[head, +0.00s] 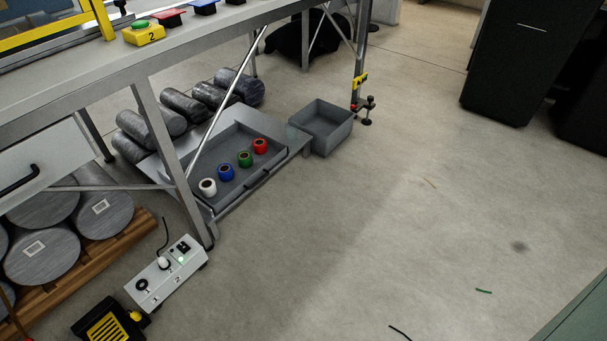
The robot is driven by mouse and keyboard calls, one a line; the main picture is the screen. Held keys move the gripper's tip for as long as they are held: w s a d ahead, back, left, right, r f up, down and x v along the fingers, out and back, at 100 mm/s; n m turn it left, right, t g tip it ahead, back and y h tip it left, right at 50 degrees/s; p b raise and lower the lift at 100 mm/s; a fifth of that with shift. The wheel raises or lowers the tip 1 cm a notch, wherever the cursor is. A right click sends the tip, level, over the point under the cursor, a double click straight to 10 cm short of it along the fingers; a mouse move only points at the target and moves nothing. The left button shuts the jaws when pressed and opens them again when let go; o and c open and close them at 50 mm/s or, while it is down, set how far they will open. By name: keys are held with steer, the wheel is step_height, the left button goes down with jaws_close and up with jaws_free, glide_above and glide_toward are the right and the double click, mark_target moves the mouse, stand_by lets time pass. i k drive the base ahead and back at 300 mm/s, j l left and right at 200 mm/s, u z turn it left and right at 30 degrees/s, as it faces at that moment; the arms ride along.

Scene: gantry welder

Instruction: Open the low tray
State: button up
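The low tray (226,190) is a grey, shallow tray near the floor under the workbench. Its front edge faces the open floor and carries a dark handle (258,180). Several coloured rolls stand in it in a row: white (208,187), blue (226,172), green (245,159) and red (260,146). The inside of the tray shows from above; a diagonal brace and a bench leg cross in front of its left part. I cannot tell how far it is pulled out. My gripper is not in view.
A grey open bin (338,139) stands at the tray's right end. The bench leg (172,160) and a control box (168,277) stand at its left. Metal cylinders (185,104) lie behind. A black cabinet (517,60) stands at the upper right. The floor (400,220) in front is mostly clear.

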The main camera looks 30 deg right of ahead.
mark_target(225, 147)
steer(key=z, duration=0.4)
steer(key=i+z, duration=0.35)
steer(key=i+l+z, duration=0.1)
steer(key=z, duration=0.25)
steer(key=i+j+z, duration=0.15)
steer(key=i+z, duration=0.15)
steer(key=i, duration=0.05)
